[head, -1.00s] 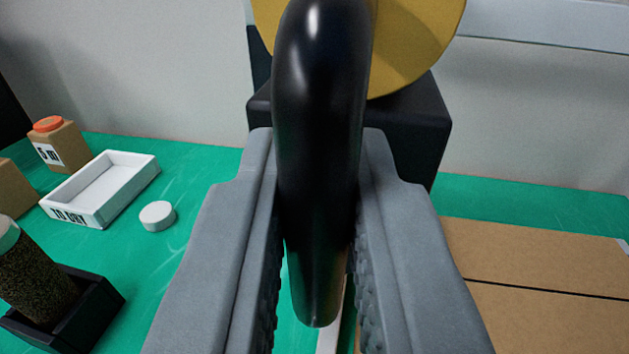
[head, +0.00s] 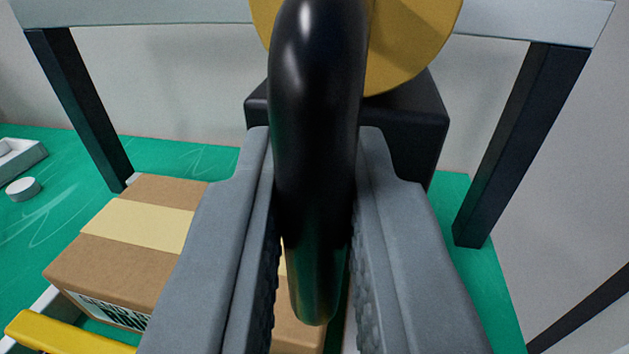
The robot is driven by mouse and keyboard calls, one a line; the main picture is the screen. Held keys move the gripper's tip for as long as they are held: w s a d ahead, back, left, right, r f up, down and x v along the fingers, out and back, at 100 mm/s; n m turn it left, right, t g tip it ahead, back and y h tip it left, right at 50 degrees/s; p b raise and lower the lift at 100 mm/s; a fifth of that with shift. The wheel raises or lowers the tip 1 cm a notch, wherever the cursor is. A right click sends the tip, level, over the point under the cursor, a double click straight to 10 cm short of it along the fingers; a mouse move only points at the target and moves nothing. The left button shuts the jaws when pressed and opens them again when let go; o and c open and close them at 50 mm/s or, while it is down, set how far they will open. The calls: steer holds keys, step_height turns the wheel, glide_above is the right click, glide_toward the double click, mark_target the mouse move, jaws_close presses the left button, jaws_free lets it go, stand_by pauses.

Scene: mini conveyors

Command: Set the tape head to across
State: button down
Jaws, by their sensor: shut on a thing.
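The tape head is a dark block (head: 415,130) with a yellow-brown tape roll (head: 415,45) above it, seen just beyond my fingers in the head view. A glossy black curved handle (head: 318,70) rises in front of it and runs down between my fingers. My gripper (head: 315,150) is shut on this handle, one grey finger on each side. The handle hides part of the block and roll. The head's lower side and any setting mark are hidden.
A brown carton (head: 115,265) with a pale strip and a printed label lies lower left. A yellow bar (head: 65,335) is in front of it. A grey crossbeam (head: 540,22) stands on dark posts (head: 520,140) left and right. A white puck (head: 23,189) lies far left.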

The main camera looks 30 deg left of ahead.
mark_target(402, 124)
steer(key=shift+w+d, duration=0.25)
steer(key=shift+d, duration=0.55)
steer(key=shift+w+d, duration=0.25)
steer(key=shift+d, duration=0.5)
steer(key=c, duration=1.5)
jaws_free()
steer(key=v, duration=1.7)
steer(key=shift+s, duration=0.15)
steer(key=shift+d, duration=0.1)
